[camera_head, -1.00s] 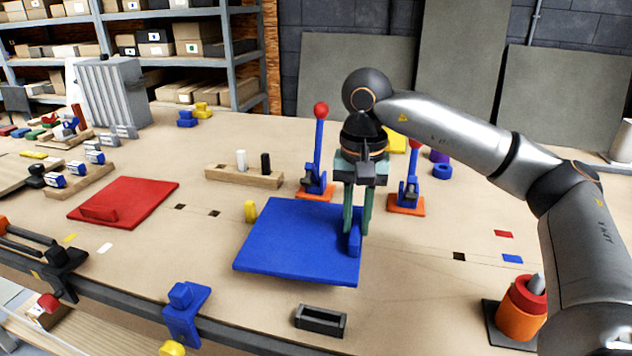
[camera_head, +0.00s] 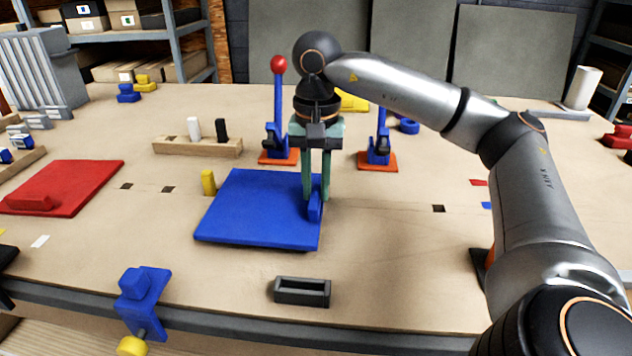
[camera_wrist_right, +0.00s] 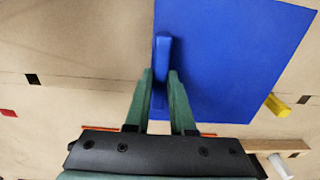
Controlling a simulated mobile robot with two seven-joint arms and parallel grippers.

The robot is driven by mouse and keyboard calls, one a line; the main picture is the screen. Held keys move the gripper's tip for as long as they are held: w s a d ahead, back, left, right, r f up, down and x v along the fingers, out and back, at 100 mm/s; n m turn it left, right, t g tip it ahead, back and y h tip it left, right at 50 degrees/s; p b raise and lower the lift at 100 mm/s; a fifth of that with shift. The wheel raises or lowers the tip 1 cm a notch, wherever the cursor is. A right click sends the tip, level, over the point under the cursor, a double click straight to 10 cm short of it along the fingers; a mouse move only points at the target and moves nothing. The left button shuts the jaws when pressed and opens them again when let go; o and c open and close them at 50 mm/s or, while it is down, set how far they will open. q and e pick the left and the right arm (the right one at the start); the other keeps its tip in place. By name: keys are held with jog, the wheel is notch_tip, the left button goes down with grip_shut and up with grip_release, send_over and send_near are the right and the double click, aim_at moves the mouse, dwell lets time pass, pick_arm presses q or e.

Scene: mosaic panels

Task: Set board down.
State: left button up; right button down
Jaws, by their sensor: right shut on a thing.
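The blue board (camera_head: 258,207) is a flat square panel with a small raised blue handle (camera_head: 315,207) near its right edge. My right gripper (camera_head: 315,196) comes down from above with green fingers and is shut on that handle. In the right wrist view, the fingers (camera_wrist_right: 160,88) stand on both sides of the handle, and the board (camera_wrist_right: 225,60) extends to the right. The board looks level and close to the table; whether it touches the table I cannot tell. My left gripper is not in view.
A red board (camera_head: 65,187) lies at left. Two blue toggle clamps on orange bases (camera_head: 377,161) stand behind the blue board. A yellow peg (camera_head: 208,182) is close to its left edge. A dark open-topped holder (camera_head: 302,291) lies in front. The table right of the board is mostly clear.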

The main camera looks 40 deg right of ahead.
jog(key=shift+f, duration=0.35)
jog(key=shift+f+b, duration=0.6)
jog(key=shift+f, duration=0.05)
jog(key=c, duration=1)
grip_release()
jog(key=o, duration=0.3)
